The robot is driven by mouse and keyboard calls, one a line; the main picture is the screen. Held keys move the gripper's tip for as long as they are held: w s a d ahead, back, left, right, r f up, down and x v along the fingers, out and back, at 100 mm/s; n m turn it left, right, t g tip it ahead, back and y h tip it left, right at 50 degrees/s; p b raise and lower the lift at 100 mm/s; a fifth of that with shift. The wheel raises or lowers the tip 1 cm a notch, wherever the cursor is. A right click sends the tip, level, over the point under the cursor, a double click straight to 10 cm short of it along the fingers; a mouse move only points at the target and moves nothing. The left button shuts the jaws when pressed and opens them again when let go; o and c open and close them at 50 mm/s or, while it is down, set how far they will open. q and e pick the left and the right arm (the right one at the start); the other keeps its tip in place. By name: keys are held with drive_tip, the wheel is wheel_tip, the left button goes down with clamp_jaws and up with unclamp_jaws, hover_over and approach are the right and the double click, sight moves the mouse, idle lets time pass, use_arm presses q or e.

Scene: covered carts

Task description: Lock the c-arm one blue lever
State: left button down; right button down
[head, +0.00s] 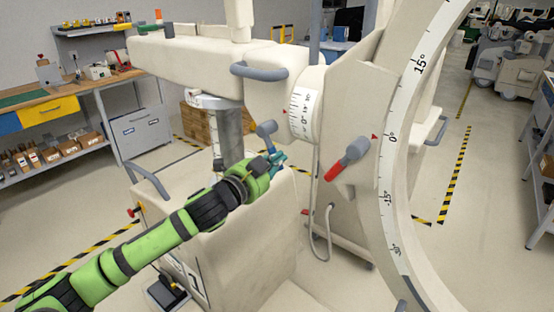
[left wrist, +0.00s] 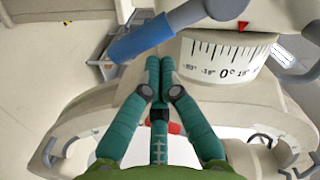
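The c-arm (head: 395,150) is a large cream machine with a degree-marked ring. Its blue lever (head: 271,144) has a grey hub and sits beside the round dial (head: 302,115). In the left wrist view the blue lever (left wrist: 140,38) slants down and left from its hub, above the fingertips. My left gripper (head: 277,162) is just below the lever in the head view. In the left wrist view its teal fingers (left wrist: 159,75) are drawn together with nothing between them. They look close to the lever's handle; contact cannot be told. My right gripper is not in view.
A grey lever with a red handle (head: 335,170) is on the c-arm to the right. A cream base cabinet (head: 245,220) stands under my left arm. A workbench (head: 70,92) is at the left. Open floor (head: 480,215) lies right of the ring.

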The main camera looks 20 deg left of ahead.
use_arm(q)
drive_tip(key=shift+a+f+m, duration=0.4)
drive_tip(key=shift+f+m, duration=0.05)
drive_tip(key=shift+m, duration=0.35)
drive_tip(key=w+a+f+m, duration=0.1)
drive_tip(key=w+a+m, duration=0.1)
drive_tip(key=a+m, duration=0.4)
drive_tip(key=shift+f+m+t, duration=0.15)
drive_tip(key=shift+m+t, duration=0.15)
drive_tip(key=shift+m, duration=1.9)
drive_tip(key=shift+a, duration=0.15)
